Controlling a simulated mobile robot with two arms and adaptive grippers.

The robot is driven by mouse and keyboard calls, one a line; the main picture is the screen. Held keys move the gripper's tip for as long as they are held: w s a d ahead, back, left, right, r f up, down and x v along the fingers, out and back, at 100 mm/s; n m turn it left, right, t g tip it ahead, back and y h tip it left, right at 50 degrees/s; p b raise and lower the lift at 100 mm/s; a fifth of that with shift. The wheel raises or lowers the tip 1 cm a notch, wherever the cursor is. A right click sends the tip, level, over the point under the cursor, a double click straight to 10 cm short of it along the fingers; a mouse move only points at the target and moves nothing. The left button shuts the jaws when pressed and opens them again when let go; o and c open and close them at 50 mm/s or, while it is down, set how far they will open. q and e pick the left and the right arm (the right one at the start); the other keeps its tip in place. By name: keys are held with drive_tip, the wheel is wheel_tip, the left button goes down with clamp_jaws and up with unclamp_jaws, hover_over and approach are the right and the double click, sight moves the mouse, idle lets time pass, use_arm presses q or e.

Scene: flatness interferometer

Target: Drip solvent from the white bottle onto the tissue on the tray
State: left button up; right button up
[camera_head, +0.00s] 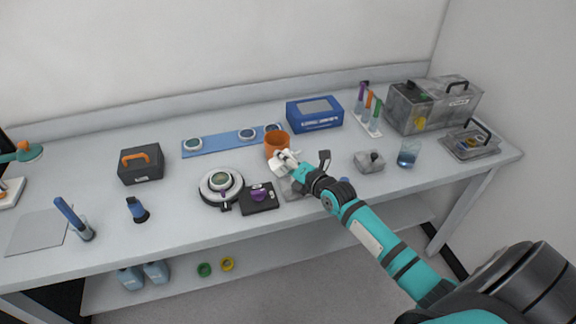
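My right gripper (290,166) reaches over the middle of the bench from the lower right. A small white thing (280,161) shows at its fingertips, just in front of an orange cup (277,141). I cannot tell whether this is the white bottle or the tissue, or whether the fingers are closed on it. A flat grey tray (296,188) lies under the gripper and is mostly hidden by it. No other white bottle can be made out. My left gripper is not in view.
Left of the gripper are a black pad (268,205) with a purple item and a round white instrument (211,190).

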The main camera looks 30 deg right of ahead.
drive_tip(key=f+m+t+b, duration=0.1)
drive_tip(key=m+b, duration=0.1)
drive_tip(key=b, duration=0.2)
drive_tip(key=f+m+y+b, duration=0.1)
drive_tip(key=m+b, duration=0.1)
drive_tip(key=b, duration=0.1)
drive_tip(key=shift+w+a+f+t+b, duration=0.1)
drive_tip(key=shift+a+f+t+b, duration=0.15)
drive_tip(key=shift+a+t+b, duration=0.15)
drive_tip(key=shift+a+m+b, duration=0.1)
drive_tip(key=shift+m+b, duration=0.45)
drive_tip(key=shift+m, duration=0.05)
drive_tip(key=shift+m+t, duration=0.3)
drive_tip(key=shift+m, duration=0.1)
idle(2.6)
